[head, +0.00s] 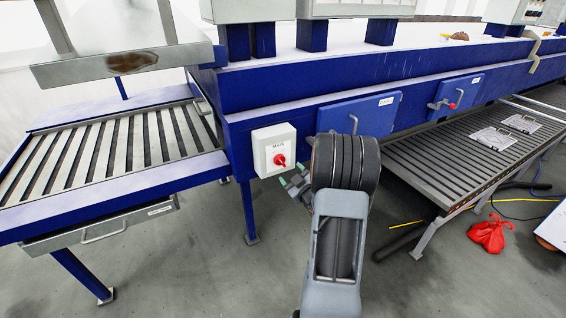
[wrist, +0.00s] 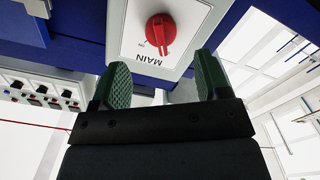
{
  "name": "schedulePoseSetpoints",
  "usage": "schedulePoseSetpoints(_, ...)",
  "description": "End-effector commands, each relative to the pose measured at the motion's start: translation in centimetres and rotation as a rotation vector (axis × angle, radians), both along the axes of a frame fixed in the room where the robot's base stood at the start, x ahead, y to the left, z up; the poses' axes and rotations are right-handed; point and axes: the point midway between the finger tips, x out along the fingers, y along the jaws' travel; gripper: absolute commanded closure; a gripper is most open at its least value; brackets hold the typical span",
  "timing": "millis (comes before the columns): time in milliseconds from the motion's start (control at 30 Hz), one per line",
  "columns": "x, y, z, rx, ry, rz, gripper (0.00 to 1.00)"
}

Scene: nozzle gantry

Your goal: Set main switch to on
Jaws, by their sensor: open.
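The main switch is a red rotary knob (head: 279,160) on a white box (head: 262,150) marked MAIN, fixed to the blue gantry frame. In the wrist view the knob (wrist: 160,36) sits on the white panel above and between my fingertips, with small lettering by it. I cannot tell for sure which position it points to. My gripper (head: 292,184) is open and empty, just below and right of the knob in the head view. Its two green fingers (wrist: 157,85) stand apart from the knob, not touching it. My arm hides part of the frame behind it.
Right of the switch box, a blue door (head: 360,112) and another blue door (head: 456,96) have handles. A slatted conveyor (head: 120,150) lies left; a dark ribbed bed (head: 450,150) lies right. A red bag (head: 490,234) and cables lie on the floor. The front floor is mostly clear.

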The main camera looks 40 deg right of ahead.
Motion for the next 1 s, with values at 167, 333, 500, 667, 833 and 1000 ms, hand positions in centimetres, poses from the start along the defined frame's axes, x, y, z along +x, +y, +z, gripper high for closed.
schedulePoseSetpoints(167, 3.3, -0.3, 0.2, 0.0, 0.001, 0.003, 0.31)
schedulePoseSetpoints(333, 5.6, -0.7, 0.1, 0.0, 0.0, 0.002, 0.31)
schedulePoseSetpoints(500, 6.8, -0.9, 0.0, 0.0, 0.001, -0.001, 0.31)
schedulePoseSetpoints(667, 7.3, -1.0, 0.0, 0.0, 0.0, 0.0, 0.31)
schedulePoseSetpoints(833, 7.3, -1.0, 0.0, 0.0, 0.001, -0.001, 0.31)
schedulePoseSetpoints(1000, 7.3, -1.0, 0.0, 0.0, 0.001, -0.001, 0.39)
